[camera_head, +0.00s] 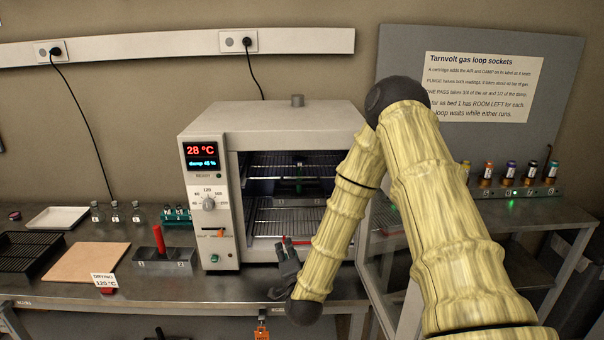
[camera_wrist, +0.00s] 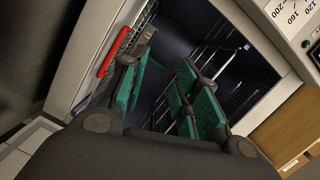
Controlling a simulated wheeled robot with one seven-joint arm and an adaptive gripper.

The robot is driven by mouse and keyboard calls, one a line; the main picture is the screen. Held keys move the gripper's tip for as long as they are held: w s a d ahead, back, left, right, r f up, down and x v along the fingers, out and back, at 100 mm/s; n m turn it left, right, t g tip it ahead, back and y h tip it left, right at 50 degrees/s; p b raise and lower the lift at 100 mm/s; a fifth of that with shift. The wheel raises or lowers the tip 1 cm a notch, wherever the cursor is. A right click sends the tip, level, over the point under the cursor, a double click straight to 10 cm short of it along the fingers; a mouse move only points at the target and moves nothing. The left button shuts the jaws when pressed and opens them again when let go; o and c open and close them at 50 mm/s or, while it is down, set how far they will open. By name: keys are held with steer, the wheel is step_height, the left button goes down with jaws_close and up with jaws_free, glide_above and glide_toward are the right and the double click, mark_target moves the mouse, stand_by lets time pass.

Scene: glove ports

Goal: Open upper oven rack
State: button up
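The oven (camera_head: 215,235) stands in the middle of the bench with its front open. Its upper rack (camera_head: 285,163) is a wire shelf inside the chamber, partly hidden by my arm. A small dark item with a green spot sits in the chamber near it. The lower rack (camera_head: 280,220) is below. My gripper (camera_head: 287,268) is low in front of the oven opening, below the upper rack and apart from it. In the wrist view its green-padded fingers (camera_wrist: 160,85) are spread with nothing between them. The wire racks (camera_wrist: 205,75) lie beyond, tilted in that view.
A red bar (camera_wrist: 114,52) shows beside the fingers at the opening's edge. The oven display (camera_head: 202,155) reads 28 °C. A block with a red handle (camera_head: 159,240), a tan board (camera_head: 85,262) and a black tray (camera_head: 30,255) are left. A side table with cartridges (camera_head: 510,175) is right.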

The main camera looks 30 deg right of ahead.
mark_target(302, 183)
steer(key=w+d+r+m+t+h+p, duration=0.15)
steer(key=d+r+m+h, duration=0.45)
steer(key=r, duration=0.7)
steer(key=shift+y, duration=0.6)
steer(key=shift+p+x, duration=2.55)
steer(key=shift+x, duration=3.1)
steer(key=shift+d+f, duration=0.15)
steer(key=shift+c, duration=0.3)
steer(key=shift+s, duration=0.1)
jaws_close()
